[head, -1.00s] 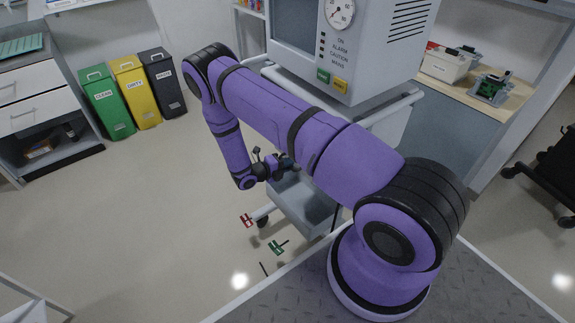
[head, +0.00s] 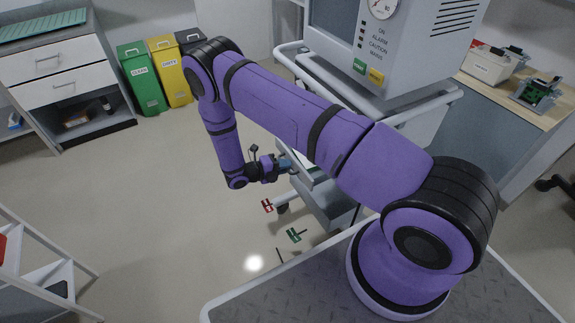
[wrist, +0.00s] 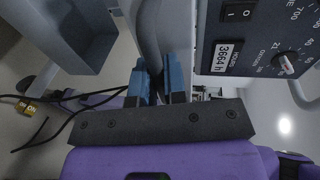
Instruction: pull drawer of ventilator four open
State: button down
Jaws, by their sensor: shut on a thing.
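A grey ventilator (head: 400,50) stands on a wheeled trolley (head: 345,145) right of centre in the head view. Its number does not show. My gripper (head: 287,166) is low at the trolley's left side. In the wrist view my gripper's blue fingers (wrist: 160,82) are shut on a grey bar (wrist: 152,35), which looks like the drawer handle. My arm hides much of the trolley's front in the head view, so I cannot tell how far the drawer stands open.
A panel with a switch and dial (wrist: 255,40) is close right of the fingers in the wrist view. Bins (head: 142,77) and a drawer cabinet (head: 62,80) stand at the left. The floor between is clear.

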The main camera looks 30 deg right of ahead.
jog(key=c, duration=1.4)
grip_release()
jog(key=shift+c, duration=0.2)
jog(key=v, duration=1)
jog(key=shift+a, duration=0.4)
jog(key=shift+r, duration=0.1)
